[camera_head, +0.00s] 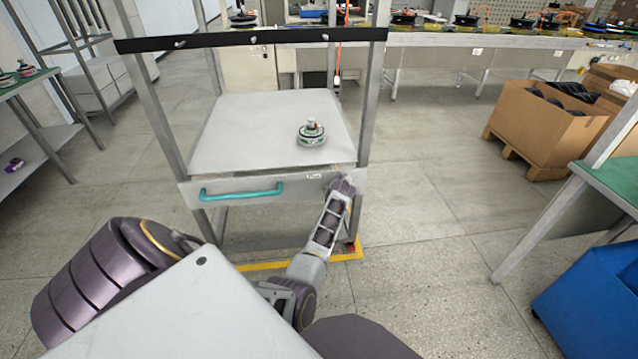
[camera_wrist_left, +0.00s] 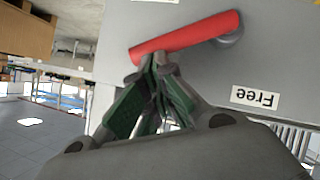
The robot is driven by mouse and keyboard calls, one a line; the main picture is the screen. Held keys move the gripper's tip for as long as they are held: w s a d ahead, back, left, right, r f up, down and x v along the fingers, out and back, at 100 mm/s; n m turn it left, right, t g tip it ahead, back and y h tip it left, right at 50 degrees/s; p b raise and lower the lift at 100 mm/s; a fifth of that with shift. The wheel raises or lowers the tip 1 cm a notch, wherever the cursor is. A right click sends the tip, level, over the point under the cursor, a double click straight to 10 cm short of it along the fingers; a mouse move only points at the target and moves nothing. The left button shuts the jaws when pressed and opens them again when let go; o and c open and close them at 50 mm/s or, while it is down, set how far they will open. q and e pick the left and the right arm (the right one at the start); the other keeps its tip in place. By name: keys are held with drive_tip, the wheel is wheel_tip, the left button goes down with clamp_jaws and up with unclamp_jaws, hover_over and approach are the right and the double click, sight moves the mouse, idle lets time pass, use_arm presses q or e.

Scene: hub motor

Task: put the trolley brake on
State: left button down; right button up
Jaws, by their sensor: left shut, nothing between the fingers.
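The grey trolley (camera_head: 240,125) stands ahead, with a teal handle (camera_head: 242,191) on its front panel. In the left wrist view a red brake lever (camera_wrist_left: 186,38) is mounted on the grey panel, with a white label (camera_wrist_left: 254,98) reading "Free", upside down in the picture. The label also shows in the head view (camera_head: 314,177). My left gripper (camera_head: 343,184) is at the panel's right end, hiding the lever there. In the wrist view its shut, empty fingers (camera_wrist_left: 152,74) are at the lever's left end; whether they touch it is unclear. My right gripper is not in view.
A motor part (camera_head: 311,132) sits on the trolley's shelf. Yellow floor marking (camera_head: 262,266) runs under the trolley. A cardboard box (camera_head: 545,122) stands to the right, a blue bin (camera_head: 590,305) at lower right. The floor right of the trolley is open.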

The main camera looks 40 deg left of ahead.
use_arm(q)
drive_tip(key=shift+w+d+f+m+g+y+b, duration=0.2)
drive_tip(key=shift+w+d+f+m+g+b, duration=0.15)
drive_tip(key=shift+f+b, duration=0.5)
drive_tip(key=shift+w+d+f+m+g+y+b, duration=0.25)
drive_tip(key=shift+w+f+m+g+b, duration=0.15)
drive_tip(key=shift+b, duration=0.75)
drive_tip(key=shift+w+d+f+m+g+y+b, duration=0.15)
drive_tip(key=shift+w+d+f+m+g+b, duration=0.2)
drive_tip(key=shift+f+b, duration=0.5)
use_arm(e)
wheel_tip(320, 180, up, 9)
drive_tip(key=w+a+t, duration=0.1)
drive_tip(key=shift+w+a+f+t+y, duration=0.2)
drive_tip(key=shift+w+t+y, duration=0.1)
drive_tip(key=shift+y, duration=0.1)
use_arm(q)
drive_tip(key=shift+r, duration=0.25)
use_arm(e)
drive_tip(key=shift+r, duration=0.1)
